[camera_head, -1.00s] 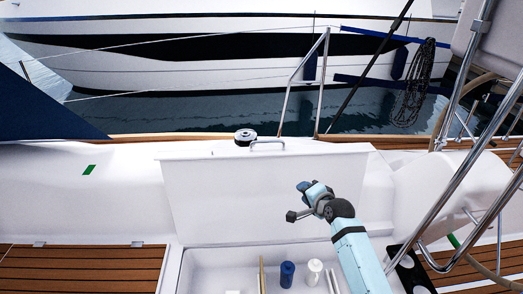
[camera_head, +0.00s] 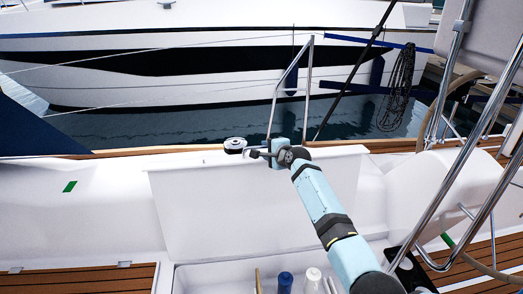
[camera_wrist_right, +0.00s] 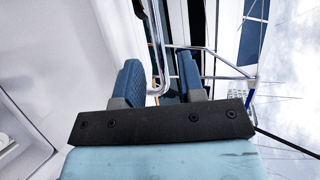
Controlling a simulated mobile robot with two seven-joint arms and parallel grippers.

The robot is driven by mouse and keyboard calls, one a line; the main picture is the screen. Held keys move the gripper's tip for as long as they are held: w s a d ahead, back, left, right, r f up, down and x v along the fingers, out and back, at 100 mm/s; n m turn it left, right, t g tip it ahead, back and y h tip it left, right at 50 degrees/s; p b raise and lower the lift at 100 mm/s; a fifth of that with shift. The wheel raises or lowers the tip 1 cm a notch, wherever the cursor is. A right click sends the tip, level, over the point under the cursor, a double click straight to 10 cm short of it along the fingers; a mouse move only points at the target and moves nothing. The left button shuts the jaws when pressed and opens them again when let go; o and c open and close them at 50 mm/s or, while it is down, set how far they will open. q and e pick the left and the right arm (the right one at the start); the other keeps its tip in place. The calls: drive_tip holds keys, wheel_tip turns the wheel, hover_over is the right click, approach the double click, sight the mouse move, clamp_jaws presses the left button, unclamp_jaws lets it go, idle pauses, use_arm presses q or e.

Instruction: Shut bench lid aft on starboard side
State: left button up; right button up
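The white bench lid (camera_head: 220,215) stands upright, open, behind its compartment (camera_head: 215,275). Its top edge carries a metal handle, now largely hidden behind my right gripper in the head view. My right gripper (camera_head: 257,153) is at the lid's top edge, by the handle. In the right wrist view its two blue fingers (camera_wrist_right: 160,80) are apart. A curved metal bar, which looks like the handle (camera_wrist_right: 159,50), shows in the gap between them; I cannot tell whether they touch it. My left gripper is not in view.
A blue bottle (camera_head: 285,281) and a white bottle (camera_head: 312,279) stand in the open compartment. A winch (camera_head: 235,145) sits just left of the gripper. A stanchion frame (camera_head: 290,90) rises behind the lid. Steel rails (camera_head: 470,150) stand at the right.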

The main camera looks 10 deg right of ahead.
sight(262, 148)
drive_tip(key=shift+b+x, duration=0.65)
drive_tip(key=shift+x, duration=1.6)
drive_tip(key=shift+c, duration=0.2)
clamp_jaws()
